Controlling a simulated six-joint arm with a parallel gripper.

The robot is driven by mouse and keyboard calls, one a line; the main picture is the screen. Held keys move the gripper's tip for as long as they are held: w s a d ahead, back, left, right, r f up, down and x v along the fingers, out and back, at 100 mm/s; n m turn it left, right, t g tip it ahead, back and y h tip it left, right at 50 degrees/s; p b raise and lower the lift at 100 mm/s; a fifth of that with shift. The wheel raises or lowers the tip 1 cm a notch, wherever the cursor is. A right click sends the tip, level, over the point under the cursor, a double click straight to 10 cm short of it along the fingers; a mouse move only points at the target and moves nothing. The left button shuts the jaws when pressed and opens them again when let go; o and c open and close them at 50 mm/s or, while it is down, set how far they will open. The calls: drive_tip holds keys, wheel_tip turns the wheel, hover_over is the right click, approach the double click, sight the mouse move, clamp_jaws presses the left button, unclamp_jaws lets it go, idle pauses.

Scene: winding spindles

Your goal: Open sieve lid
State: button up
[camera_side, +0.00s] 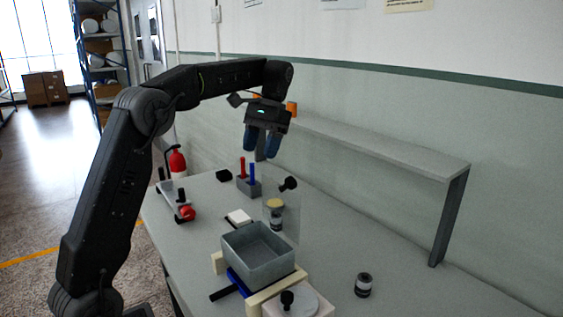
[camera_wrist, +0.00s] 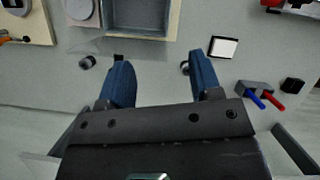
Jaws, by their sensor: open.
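A round pale lid-like disc with a black knob (camera_side: 288,300) sits on a beige base at the front edge of the side view; it is partly cut off. In the wrist view a round grey piece (camera_wrist: 82,10) shows at the top left, also cut off. I cannot tell for certain that it is the sieve lid. My gripper (camera_side: 262,143) hangs high above the back part of the table, well away from the disc. Its two blue fingers point down, apart and empty. In the wrist view the fingers (camera_wrist: 158,62) have bare table between them.
An open grey box (camera_side: 258,254) stands beside the disc. A jar (camera_side: 363,285) stands to the right, another (camera_side: 275,213) behind the box near a clear panel. A holder with red and blue pieces (camera_side: 249,186) and a wall shelf (camera_side: 380,145) are farther back.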

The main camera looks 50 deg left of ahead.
sight(278, 197)
drive_tip(key=shift+s+a+r, duration=0.55)
drive_tip(key=shift+a, duration=0.15)
drive_tip(key=shift+s+a+r, duration=0.5)
drive_tip(key=shift+a, duration=0.15)
drive_tip(key=shift+c, duration=0.4)
